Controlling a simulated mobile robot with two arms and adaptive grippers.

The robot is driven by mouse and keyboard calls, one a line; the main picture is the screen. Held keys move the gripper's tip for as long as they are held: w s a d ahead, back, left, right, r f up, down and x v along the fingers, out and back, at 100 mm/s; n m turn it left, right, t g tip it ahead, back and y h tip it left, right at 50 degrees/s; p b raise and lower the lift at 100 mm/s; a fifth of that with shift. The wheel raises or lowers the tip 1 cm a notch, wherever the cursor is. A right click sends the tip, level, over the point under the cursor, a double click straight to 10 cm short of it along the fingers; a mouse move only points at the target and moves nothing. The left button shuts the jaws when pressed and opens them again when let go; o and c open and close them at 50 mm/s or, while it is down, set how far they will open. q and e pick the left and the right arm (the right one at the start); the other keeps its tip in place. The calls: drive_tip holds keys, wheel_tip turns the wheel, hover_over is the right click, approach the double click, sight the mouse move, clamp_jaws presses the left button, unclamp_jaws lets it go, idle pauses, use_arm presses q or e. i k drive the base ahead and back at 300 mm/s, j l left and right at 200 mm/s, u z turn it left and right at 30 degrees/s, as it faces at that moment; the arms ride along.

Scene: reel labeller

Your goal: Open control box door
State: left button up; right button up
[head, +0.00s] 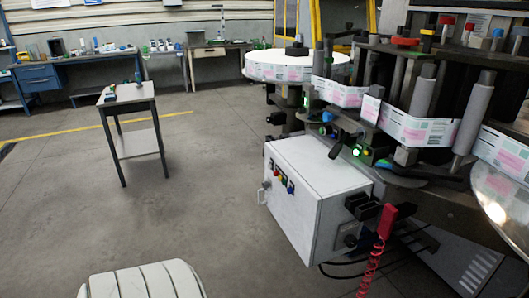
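The control box (335,215) is a white-grey metal box on the near side of the reel labeller, right of the picture's middle. Its door face (288,212) points left and toward me and carries a row of small coloured buttons (284,178). A pale handle (262,192) stands out at the left edge of this face. The door looks closed, with no gap visible. Neither of my grippers shows in the head view.
The reel labeller (440,110) with its label web and rollers fills the right side. A red coiled cable (370,268) hangs beside the box. A small table (135,135) stands at left, with workbenches (70,80) behind. The floor left of the box is clear.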

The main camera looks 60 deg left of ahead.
sight(298, 213)
drive_tip(key=u, duration=1.55)
